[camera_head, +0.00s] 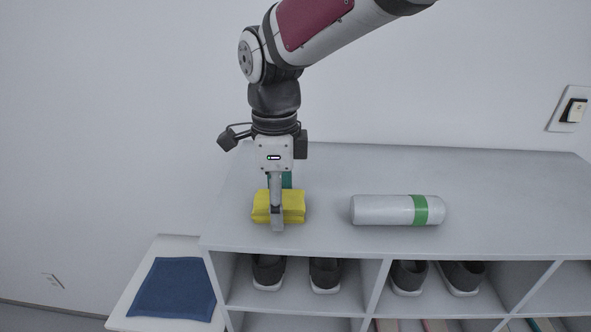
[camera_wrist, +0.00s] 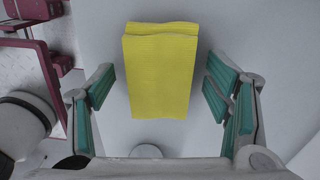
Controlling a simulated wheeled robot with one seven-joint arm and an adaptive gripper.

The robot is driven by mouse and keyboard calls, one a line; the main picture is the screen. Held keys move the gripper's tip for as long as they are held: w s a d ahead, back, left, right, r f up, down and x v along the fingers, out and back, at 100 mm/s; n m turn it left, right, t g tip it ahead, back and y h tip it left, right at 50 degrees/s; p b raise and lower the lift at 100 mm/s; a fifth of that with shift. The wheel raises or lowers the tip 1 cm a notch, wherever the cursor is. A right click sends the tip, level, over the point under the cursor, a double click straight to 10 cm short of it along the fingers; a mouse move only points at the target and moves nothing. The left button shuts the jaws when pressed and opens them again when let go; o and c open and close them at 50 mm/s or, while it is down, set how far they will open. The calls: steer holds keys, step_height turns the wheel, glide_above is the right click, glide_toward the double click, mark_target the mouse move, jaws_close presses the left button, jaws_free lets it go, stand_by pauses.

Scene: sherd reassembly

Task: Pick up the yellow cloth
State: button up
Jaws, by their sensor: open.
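The yellow cloth (camera_head: 294,205) is a folded block on the left part of the shelf unit's top, near its front edge. My gripper (camera_head: 277,215) is right over it in the head view, pointing down, and hides part of the cloth. In the wrist view the yellow cloth (camera_wrist: 160,72) lies between the two teal-padded fingers of my gripper (camera_wrist: 158,92). The fingers are spread, with a gap on each side of the cloth. I cannot tell exactly how far above the surface the fingertips are.
A white cylinder with a green band (camera_head: 385,210) lies right of the cloth on the grey shelf top (camera_head: 490,180). Dark shoes (camera_head: 325,273) stand in the compartments below. A blue cloth (camera_head: 174,289) lies on a lower white surface (camera_head: 128,304) at left. The back wall is close behind.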

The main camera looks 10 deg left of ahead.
steer(key=c, duration=1.1)
steer(key=shift+c, duration=0.2)
